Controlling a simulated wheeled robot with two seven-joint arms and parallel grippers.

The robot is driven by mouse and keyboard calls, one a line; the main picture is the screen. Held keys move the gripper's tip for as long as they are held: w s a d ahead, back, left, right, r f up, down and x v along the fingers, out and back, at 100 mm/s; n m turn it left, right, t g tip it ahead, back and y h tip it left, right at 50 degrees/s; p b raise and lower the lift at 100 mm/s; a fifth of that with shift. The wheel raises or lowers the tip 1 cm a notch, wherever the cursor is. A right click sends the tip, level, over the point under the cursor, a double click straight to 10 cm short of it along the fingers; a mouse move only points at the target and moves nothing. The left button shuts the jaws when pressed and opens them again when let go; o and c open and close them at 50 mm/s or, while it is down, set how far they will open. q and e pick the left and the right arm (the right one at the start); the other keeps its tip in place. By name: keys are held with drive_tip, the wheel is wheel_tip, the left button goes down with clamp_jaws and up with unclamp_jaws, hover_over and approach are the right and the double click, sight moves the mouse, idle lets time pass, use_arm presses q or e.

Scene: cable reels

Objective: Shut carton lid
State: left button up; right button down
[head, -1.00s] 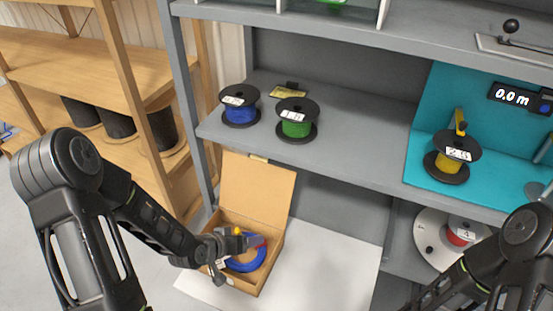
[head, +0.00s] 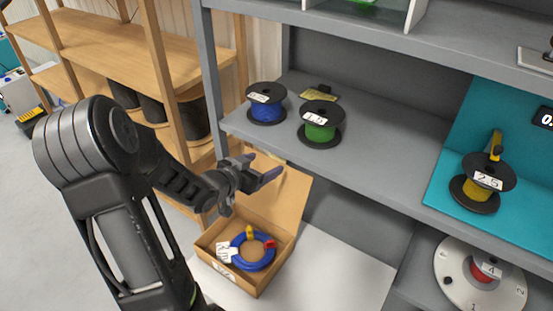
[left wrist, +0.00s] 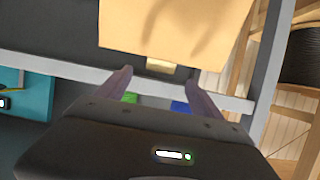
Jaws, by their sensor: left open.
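The cardboard carton (head: 258,285) stands on a white surface below the grey shelf, with its lid (head: 292,198) raised at the back. A coil of blue cable (head: 240,262) with a red and a yellow piece and a white tag lies inside. My left gripper (head: 262,173) is open and empty, above the carton near the upper part of the lid. In the left wrist view the lid (left wrist: 175,25) fills the top centre, with a pale tab on its edge beyond the open fingers (left wrist: 160,90). My right gripper is out of view.
A blue reel (head: 266,108) and a green reel (head: 320,130) stand on the grey shelf (head: 385,150) above the carton. A yellow reel (head: 480,188) stands on a teal panel at the right. A wooden rack (head: 110,55) is at the left. The white surface (head: 345,265) right of the carton is clear.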

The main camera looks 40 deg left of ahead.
sight(275, 159)
use_arm(q)
drive_tip(key=x, duration=0.6)
drive_tip(key=shift+w+f+p, duration=0.25)
drive_tip(key=shift+w+p, duration=0.05)
drive_tip(key=shift+c, duration=0.5)
clamp_jaws()
